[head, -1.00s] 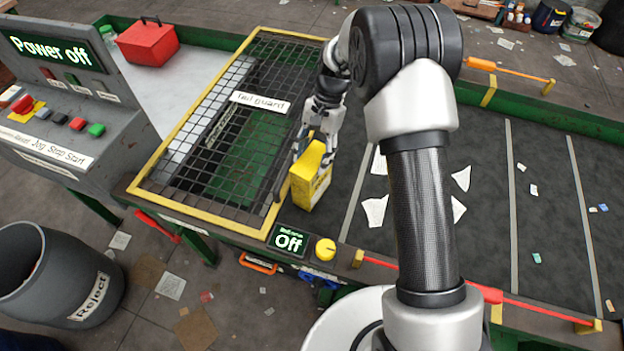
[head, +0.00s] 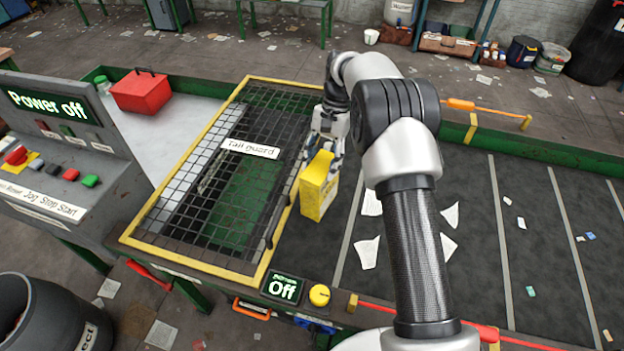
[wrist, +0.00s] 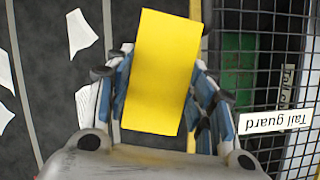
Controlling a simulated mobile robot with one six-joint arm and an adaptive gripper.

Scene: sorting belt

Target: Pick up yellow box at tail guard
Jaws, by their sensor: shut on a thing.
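The yellow box (head: 318,190) stands at the right edge of the tail guard, over the dark belt. In the wrist view the yellow box (wrist: 160,70) fills the space between the fingers. My gripper (head: 326,150) is shut on its upper part, with a finger on each side in the wrist view (wrist: 160,95). The tail guard (head: 160,255) is a black mesh in a yellow frame, directly left of the box. Whether the box's underside touches the belt is hard to tell.
White paper scraps (head: 368,252) lie on the belt (head: 470,200) right of the box. A control panel (head: 50,150) reading "Power off" and a red toolbox (head: 140,92) are at left. A small "Off" display (head: 282,288) and yellow knob (head: 319,295) sit on the near edge.

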